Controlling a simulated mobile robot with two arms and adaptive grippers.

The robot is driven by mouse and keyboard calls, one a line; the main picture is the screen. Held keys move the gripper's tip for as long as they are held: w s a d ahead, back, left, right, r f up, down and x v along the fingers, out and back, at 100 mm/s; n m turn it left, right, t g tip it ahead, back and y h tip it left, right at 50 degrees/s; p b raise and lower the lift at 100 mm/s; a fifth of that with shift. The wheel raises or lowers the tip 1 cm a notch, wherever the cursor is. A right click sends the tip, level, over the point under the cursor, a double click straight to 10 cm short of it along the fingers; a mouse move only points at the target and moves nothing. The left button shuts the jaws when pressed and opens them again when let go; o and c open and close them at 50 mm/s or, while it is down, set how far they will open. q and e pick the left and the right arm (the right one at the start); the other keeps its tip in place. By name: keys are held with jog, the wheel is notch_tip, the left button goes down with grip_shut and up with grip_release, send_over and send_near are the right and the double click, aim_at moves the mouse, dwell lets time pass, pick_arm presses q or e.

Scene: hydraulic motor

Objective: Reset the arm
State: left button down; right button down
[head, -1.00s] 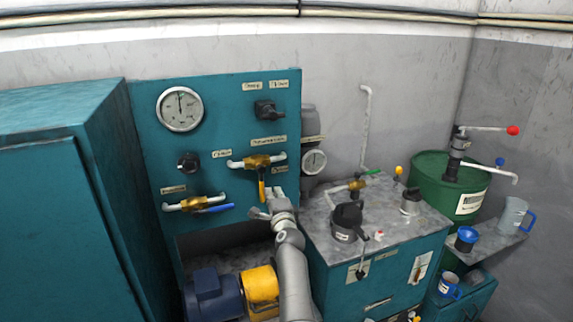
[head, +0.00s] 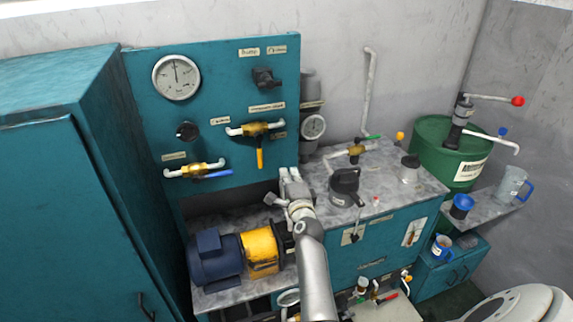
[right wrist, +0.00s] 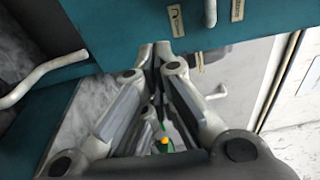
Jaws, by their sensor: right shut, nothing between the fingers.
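My right gripper (head: 287,184) is in front of the teal hydraulic panel (head: 222,95), just below and right of the yellow-handled valve (head: 258,150). In the right wrist view its fingers (right wrist: 162,50) are together at the tips, with nothing held. My right arm rises from the bottom centre of the head view. The valve handle points down and the gripper is apart from it. The lower valve's blue handle (head: 214,174) lies roughly level. My left gripper is not seen.
A blue and yellow motor (head: 261,252) stands left of my arm. A teal cabinet (head: 385,245) with a black filler cap (head: 345,182) is to the right. Beyond it are a green drum (head: 440,155) and a shelf with mugs (head: 512,184). A tall teal locker (head: 60,210) fills the left.

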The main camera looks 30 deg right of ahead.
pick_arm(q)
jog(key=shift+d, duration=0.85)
pick_arm(e)
jog(key=shift+s+a, duration=0.2)
jog(key=shift+a, duration=0.1)
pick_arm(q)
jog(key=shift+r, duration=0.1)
pick_arm(e)
jog(key=shift+d, duration=0.1)
